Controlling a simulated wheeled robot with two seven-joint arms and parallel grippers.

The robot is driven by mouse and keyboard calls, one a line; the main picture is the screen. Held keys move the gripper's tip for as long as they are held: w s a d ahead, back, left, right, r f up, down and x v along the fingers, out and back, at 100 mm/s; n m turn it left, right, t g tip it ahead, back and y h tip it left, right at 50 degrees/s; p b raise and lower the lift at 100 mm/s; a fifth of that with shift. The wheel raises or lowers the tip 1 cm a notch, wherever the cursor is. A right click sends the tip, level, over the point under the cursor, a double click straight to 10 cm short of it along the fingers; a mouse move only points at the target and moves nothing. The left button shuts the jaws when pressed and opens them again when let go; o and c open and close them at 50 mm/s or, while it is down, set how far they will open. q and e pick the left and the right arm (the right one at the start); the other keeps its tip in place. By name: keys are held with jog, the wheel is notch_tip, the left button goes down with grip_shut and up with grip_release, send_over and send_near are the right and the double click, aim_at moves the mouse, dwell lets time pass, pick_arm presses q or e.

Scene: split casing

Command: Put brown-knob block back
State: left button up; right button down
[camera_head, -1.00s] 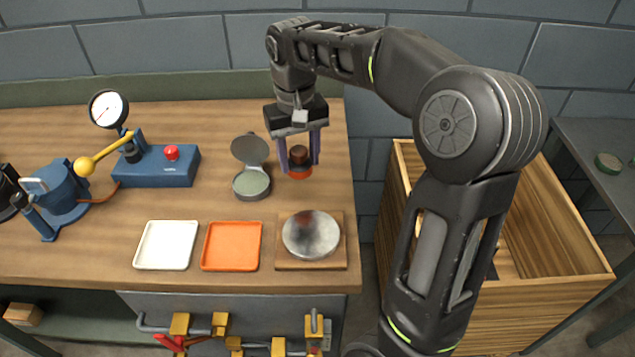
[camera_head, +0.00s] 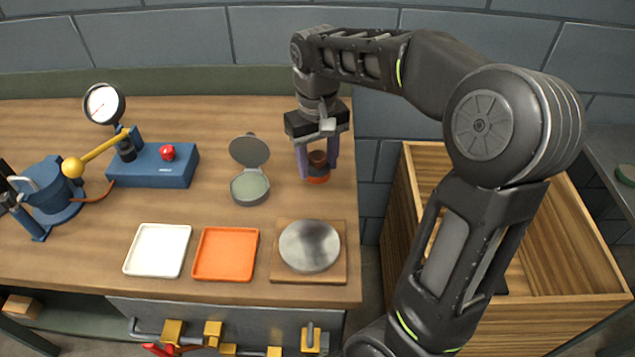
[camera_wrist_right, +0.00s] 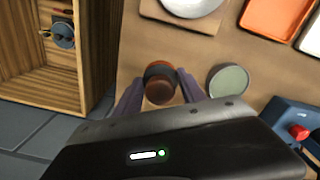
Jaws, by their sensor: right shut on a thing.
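The brown-knob block (camera_head: 318,158) has a brown knob on top, a dark band and an orange-red lower part. It is at the right end of the bench top, right of the open round grey-green case. My right gripper (camera_head: 318,170) points down and is shut on it; whether its base touches the bench I cannot tell. In the right wrist view the block (camera_wrist_right: 160,82) sits between the two purple-grey fingers (camera_wrist_right: 157,92). The open case (camera_head: 250,187) has its lid tilted up at the back. My left gripper does not clearly show.
A white tray (camera_head: 135,262), an orange tray (camera_head: 201,268) and a wooden board (camera_head: 337,273) with a round metal plate (camera_head: 309,246) line the bench front. A blue gauge device (camera_head: 150,172) stands at left. A wooden crate (camera_head: 545,305) stands right of the bench.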

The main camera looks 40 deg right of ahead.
aim_at(317, 156)
jog(key=shift+f, duration=1.05)
jog(key=shift+f, duration=1.9)
jog(key=shift+f, duration=0.2)
jog(key=c, duration=0.7)
grip_release()
jog(key=shift+r, duration=0.1)
notch_tip(317, 156, up, 12)
jog(key=shift+a+r, duration=0.1)
jog(key=shift+r, duration=0.05)
